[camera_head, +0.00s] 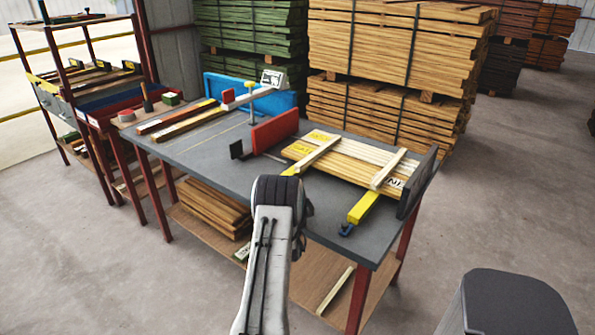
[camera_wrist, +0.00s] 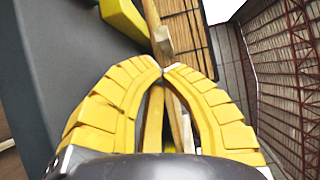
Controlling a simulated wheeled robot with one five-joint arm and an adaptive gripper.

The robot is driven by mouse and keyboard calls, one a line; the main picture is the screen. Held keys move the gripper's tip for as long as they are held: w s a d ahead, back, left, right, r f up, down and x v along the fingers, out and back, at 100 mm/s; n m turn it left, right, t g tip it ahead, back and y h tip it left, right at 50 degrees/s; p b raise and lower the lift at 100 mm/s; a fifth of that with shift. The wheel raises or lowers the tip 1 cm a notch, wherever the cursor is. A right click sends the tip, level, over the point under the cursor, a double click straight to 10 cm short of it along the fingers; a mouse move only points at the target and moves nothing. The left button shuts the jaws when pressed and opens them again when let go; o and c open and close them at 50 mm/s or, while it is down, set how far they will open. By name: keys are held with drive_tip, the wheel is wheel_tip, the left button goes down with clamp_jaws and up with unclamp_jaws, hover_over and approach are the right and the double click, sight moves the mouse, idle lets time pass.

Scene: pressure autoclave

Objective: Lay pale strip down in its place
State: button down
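One pale strip (camera_head: 316,155) lies across the stack of boards at its left part, its near end close to the end of my arm. In the wrist view a pale strip (camera_wrist: 158,35) ends just beyond my fingertips. A second pale strip (camera_head: 388,169) lies across the boards farther right. My gripper (camera_wrist: 164,72) has yellow fingers, with tips almost meeting and no strip clearly between them. Wood shows through the gap behind the tips; I cannot tell which piece it is. In the head view my arm hides the fingers.
The boards (camera_head: 345,165) lie on a grey table (camera_head: 225,172), between a red block (camera_head: 275,131) and a dark end plate (camera_head: 417,182). A yellow bar (camera_head: 363,207) with a blue clamp juts toward the front edge. Brown lengths (camera_head: 190,125) lie at left. Lumber stacks stand behind.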

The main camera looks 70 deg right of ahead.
sight(298, 171)
drive_tip(key=shift+p+x, duration=3.2)
drive_tip(key=shift+x, duration=1.15)
drive_tip(key=shift+w+d, duration=0.15)
drive_tip(key=shift+d, duration=0.35)
drive_tip(key=shift+w+d, duration=0.15)
drive_tip(key=shift+d, duration=0.3)
drive_tip(key=shift+d, duration=0.1)
drive_tip(key=shift+f, duration=0.1)
